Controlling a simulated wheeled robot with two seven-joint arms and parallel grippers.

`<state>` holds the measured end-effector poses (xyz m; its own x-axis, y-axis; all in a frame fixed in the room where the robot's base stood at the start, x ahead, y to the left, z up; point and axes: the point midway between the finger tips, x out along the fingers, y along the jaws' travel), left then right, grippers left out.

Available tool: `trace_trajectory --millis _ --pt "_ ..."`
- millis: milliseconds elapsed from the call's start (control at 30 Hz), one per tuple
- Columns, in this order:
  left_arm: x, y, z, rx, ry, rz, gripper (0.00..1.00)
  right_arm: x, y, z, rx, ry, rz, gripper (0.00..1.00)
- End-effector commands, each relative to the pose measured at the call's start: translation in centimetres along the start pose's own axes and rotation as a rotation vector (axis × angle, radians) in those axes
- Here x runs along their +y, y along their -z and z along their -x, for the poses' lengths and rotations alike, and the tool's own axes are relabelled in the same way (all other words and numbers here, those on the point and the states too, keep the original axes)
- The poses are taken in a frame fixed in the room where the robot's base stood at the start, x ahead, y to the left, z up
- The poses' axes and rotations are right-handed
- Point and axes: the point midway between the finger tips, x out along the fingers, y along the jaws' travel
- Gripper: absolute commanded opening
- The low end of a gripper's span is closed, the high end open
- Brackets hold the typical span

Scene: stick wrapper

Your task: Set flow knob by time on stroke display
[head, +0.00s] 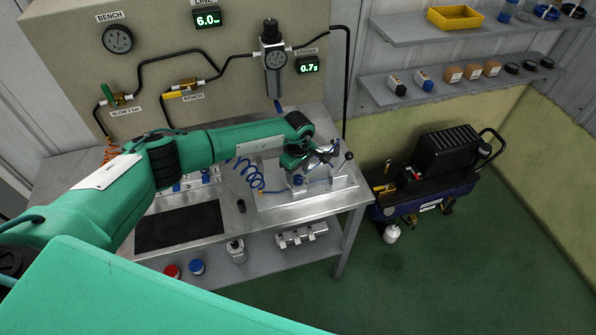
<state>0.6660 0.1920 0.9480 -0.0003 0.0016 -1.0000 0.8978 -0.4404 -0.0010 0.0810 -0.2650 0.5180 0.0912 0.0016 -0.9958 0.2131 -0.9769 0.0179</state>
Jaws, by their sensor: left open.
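The stroke display (310,66) is on the back panel at the upper right and reads 0.7s in green digits. My left arm reaches in from the left across the bench, and my left gripper (326,157) is over the small fixture (312,190) at the bench's right end. Its fingers are open, with nothing seen between them. A small blue part (298,180) shows on the fixture just below the gripper. I cannot tell which part is the flow knob; the gripper hides some of the fixture. My right gripper is not in view.
A coiled blue hose (250,176) runs beside the fixture. A black ball (349,156) stands just right of the gripper. A regulator (272,58) and piping are on the panel. A black mat (180,226) lies on the bench. A compressor (430,175) stands on the floor at right.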

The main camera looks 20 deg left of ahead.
Motion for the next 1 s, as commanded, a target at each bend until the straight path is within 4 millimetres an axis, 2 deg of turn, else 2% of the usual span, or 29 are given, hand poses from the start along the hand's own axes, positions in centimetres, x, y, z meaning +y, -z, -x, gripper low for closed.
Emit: trace_trajectory --millis 200,533,567,767,1000 --pt "0.0 0.0 -1.6 -0.001 -0.001 0.001 0.52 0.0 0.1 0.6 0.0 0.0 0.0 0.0" --pt "0.0 -0.1 -1.9 -0.001 -0.002 -0.001 0.52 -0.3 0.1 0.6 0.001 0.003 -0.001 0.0" --pt "0.0 -0.1 -1.9 -0.001 -0.002 0.0 0.48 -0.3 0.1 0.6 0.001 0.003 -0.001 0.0" --pt "0.0 0.0 -1.9 -0.001 -0.002 0.0 0.09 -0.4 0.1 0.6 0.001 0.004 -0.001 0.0" --pt "0.1 0.0 -2.0 -0.001 -0.002 0.013 0.07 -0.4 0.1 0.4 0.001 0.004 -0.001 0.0"
